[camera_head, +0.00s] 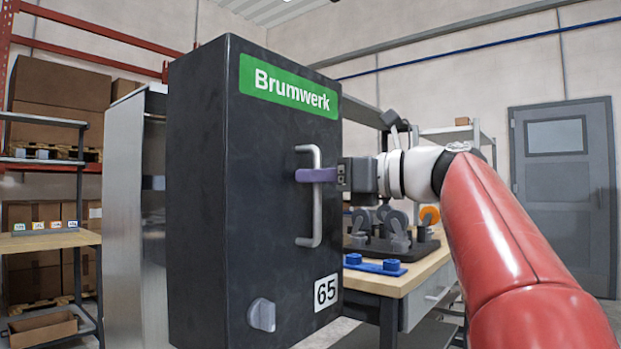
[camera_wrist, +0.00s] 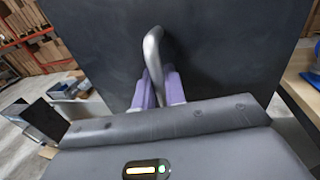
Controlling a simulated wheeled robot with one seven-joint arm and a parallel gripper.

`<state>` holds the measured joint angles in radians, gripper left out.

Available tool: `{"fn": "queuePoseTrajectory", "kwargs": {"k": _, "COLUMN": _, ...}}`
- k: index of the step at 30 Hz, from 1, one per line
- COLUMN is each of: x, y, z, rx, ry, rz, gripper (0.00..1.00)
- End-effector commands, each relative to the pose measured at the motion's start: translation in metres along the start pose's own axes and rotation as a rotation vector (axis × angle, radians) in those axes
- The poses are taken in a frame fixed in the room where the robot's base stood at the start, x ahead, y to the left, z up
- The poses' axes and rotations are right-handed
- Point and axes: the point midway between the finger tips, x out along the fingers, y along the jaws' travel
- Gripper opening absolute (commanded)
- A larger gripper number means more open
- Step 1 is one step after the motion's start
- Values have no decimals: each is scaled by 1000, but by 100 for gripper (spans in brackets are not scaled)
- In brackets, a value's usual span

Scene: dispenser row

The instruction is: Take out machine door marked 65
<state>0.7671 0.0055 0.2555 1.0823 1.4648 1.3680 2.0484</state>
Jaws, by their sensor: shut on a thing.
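The dark machine door (camera_head: 225,230) fills the middle of the head view. It bears a green Brumwerk label (camera_head: 288,88), a white 65 tag (camera_head: 326,292) and a grey knob (camera_head: 262,315). A vertical metal bar handle (camera_head: 317,215) is on its face. My gripper (camera_head: 318,175) is shut on the upper part of the handle with its purple fingers. In the wrist view the handle (camera_wrist: 153,55) passes between the purple fingers, against the dark door face (camera_wrist: 230,50). The door looks upright.
A metal cabinet side (camera_head: 123,200) stands left, behind the door. A workbench (camera_head: 410,275) with a blue part (camera_head: 375,265) and grey fixtures is behind at the right. Racks with boxes (camera_head: 60,90) stand at far left. A grey room door (camera_head: 563,180) is at the back right.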

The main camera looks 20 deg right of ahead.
Motion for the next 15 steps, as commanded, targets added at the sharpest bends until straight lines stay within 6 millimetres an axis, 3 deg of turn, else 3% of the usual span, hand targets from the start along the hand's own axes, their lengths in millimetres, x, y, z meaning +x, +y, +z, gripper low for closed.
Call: {"fn": "queuePoseTrajectory", "kwargs": {"k": 15, "x": -22, "y": 6, "z": 3, "rx": -4, "ry": -4, "rz": -1, "gripper": 0}}
